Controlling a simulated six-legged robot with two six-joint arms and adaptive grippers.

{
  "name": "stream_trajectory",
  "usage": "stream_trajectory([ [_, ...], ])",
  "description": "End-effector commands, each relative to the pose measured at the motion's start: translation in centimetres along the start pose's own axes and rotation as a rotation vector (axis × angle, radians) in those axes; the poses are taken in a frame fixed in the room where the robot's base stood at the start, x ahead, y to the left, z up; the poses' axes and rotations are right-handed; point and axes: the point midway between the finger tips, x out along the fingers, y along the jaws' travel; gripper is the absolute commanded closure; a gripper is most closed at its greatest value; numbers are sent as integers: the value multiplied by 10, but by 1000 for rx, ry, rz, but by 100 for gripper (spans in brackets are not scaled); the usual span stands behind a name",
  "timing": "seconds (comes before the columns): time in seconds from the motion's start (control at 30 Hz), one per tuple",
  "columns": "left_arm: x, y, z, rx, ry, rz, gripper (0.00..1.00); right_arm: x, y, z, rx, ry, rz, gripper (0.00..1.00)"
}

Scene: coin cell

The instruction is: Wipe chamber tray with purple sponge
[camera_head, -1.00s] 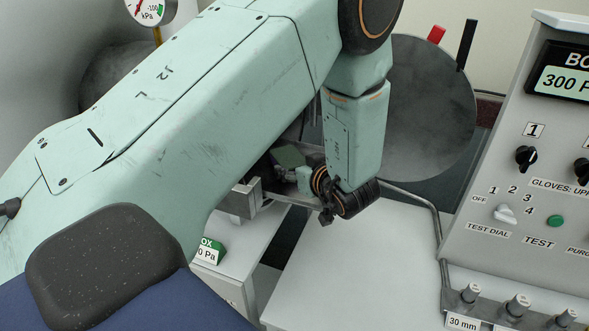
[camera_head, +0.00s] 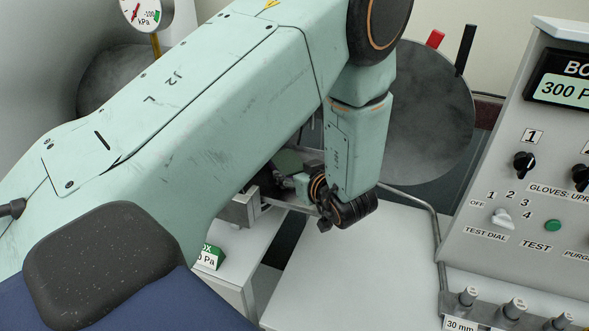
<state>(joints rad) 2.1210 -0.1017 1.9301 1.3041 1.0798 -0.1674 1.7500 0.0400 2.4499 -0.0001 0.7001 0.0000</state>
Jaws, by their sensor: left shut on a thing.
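My left arm crosses the view from the left and its forearm hangs down at the centre. My left gripper (camera_head: 288,183) points left from the wrist and is mostly hidden behind my upper arm. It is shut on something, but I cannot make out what. A grey metal tray-like frame (camera_head: 292,205) sits just below the gripper, partly covered by my arm. I cannot tell whether the gripper or what it holds touches it. No purple sponge shows. My right gripper is not in view.
A white bench top (camera_head: 350,270) is clear in front of the wrist. A sloped control panel (camera_head: 490,240) with knobs stands at the right, with a metal rail (camera_head: 436,232) beside it. A round grey glove port (camera_head: 430,110) is behind the forearm. A gauge (camera_head: 146,12) is at upper left.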

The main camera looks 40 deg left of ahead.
Motion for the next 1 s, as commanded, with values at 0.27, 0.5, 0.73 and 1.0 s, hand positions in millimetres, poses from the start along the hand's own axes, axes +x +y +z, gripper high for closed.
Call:
stream_trajectory([
  [0.27,-8,-11,6,10,-5,-3,53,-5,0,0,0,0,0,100],
  [0.5,-19,-26,13,13,-7,-5,53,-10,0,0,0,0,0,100],
  [0.73,-23,-32,16,11,-8,-6,53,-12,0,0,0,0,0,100],
  [1.0,-24,-33,14,12,-9,-8,53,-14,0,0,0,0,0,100],
])
